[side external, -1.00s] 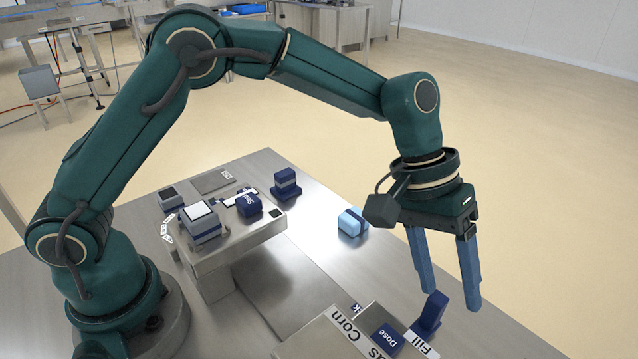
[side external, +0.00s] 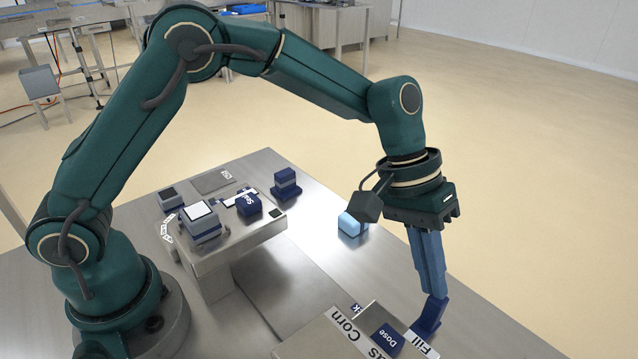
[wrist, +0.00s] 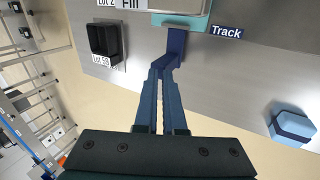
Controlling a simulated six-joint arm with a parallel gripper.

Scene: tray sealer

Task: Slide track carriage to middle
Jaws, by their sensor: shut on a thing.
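A dark blue upright handle (side external: 430,314) stands at the front right, beside the plate marked Fill. In the wrist view the same blue handle (wrist: 177,44) reaches from a teal strip (wrist: 187,20) next to the Track label (wrist: 226,31). I take it as the track carriage's handle. My gripper (side external: 437,290) points down with its long blue fingers together on the top of this handle. In the wrist view my gripper (wrist: 160,73) closes on the handle's near end. The rest of the carriage and its track are mostly hidden.
A light blue block with a dark band (side external: 353,223) lies on the steel table. A block marked Dose (side external: 388,340) sits left of the handle. A black block (wrist: 104,40) stands left in the wrist view. A raised station with blocks (side external: 233,250) is farther back.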

